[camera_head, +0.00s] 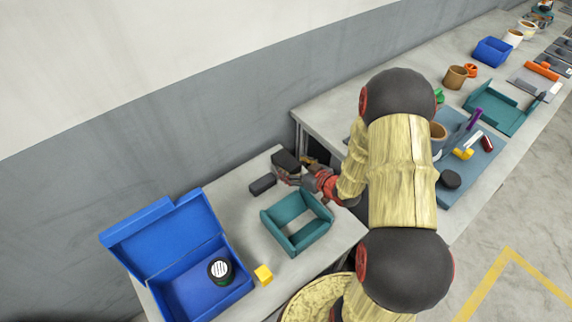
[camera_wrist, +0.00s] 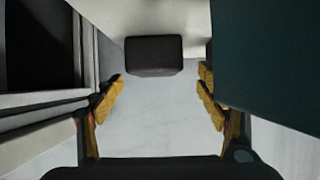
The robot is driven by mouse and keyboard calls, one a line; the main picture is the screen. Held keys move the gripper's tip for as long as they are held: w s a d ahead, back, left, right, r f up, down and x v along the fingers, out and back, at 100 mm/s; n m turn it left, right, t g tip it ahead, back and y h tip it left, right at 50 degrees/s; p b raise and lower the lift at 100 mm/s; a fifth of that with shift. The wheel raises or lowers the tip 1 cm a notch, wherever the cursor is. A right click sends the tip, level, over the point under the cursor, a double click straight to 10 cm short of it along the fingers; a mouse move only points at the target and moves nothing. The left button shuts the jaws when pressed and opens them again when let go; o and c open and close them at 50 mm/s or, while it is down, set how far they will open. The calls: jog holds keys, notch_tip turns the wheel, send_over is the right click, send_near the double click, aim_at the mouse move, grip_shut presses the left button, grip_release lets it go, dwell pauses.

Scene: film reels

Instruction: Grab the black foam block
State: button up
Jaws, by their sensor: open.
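The black foam block (camera_head: 263,184) lies on the pale grey table, left of my gripper in the head view. In the wrist view the black foam block (camera_wrist: 154,55) is ahead of the fingertips, roughly centred between them and slightly left. My gripper (camera_wrist: 160,95) is open, with bare grey tabletop between its yellow-padded fingers. In the head view my gripper (camera_head: 284,178) is low over the table, close to the block, and its fingers are partly hidden. I see no contact with the block.
A teal open tray (camera_head: 296,222) is close beside my gripper and fills the right of the wrist view (camera_wrist: 270,60). A blue lidded box (camera_head: 205,300) holding a round black-and-white item and a yellow cube (camera_head: 263,275) stand farther left. The wall runs behind.

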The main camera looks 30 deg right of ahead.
aim_at(288, 161)
jog(key=x, duration=0.1)
jog(key=b+x, duration=0.1)
jog(key=x, duration=0.1)
jog(key=b+x, duration=0.1)
jog(key=x, duration=0.1)
jog(key=shift+d, duration=0.25)
jog(key=shift+w+b, duration=0.3)
jog(key=shift+w, duration=0.15)
jog(key=c, duration=0.3)
jog(key=c, duration=0.7)
jog(key=shift+c, duration=0.2)
